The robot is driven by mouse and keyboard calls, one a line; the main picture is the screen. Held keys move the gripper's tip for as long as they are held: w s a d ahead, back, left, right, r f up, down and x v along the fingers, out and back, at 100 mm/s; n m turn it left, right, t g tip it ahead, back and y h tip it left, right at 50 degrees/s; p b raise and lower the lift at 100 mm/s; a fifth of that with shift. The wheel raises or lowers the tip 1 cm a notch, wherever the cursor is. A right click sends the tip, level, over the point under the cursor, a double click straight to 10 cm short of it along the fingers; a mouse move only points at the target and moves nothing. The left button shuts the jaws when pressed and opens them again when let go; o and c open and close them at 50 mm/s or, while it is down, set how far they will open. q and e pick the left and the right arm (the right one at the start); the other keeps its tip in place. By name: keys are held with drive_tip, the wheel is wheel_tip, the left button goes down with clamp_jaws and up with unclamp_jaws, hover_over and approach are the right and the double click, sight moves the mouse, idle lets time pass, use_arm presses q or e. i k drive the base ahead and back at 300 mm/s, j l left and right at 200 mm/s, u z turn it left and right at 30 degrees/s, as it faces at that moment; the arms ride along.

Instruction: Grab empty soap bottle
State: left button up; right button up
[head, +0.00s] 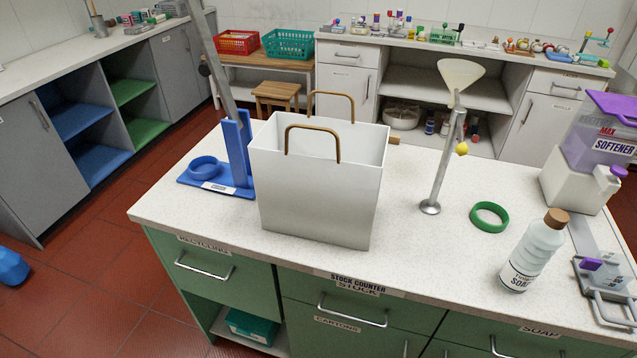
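A pale, translucent soap bottle (538,243) with a brown cap stands upright on the right part of the white speckled stock counter (420,265), close to its front edge. Its white label reads partly "SOAP". I cannot tell from its look whether it is empty. Nothing touches it. Neither my left nor my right gripper is in view.
A white bag (315,205) with brown handles stands mid-counter, beside a blue stand (238,160). A metal funnel stand (440,165) and green ring (489,217) lie behind the bottle. A softener container (600,140) and metal device (607,280) are at right.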

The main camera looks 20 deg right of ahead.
sight(519, 271)
drive_tip(key=z, duration=1.9)
drive_tip(key=u, duration=0.45)
drive_tip(key=l+u, duration=0.35)
drive_tip(key=u, duration=0.15)
drive_tip(key=l+u, duration=0.35)
drive_tip(key=u, duration=0.15)
drive_tip(key=k+l+u, duration=0.2)
drive_tip(key=l, duration=0.2)
drive_tip(key=k+l+u, duration=0.2)
drive_tip(key=l, duration=0.2)
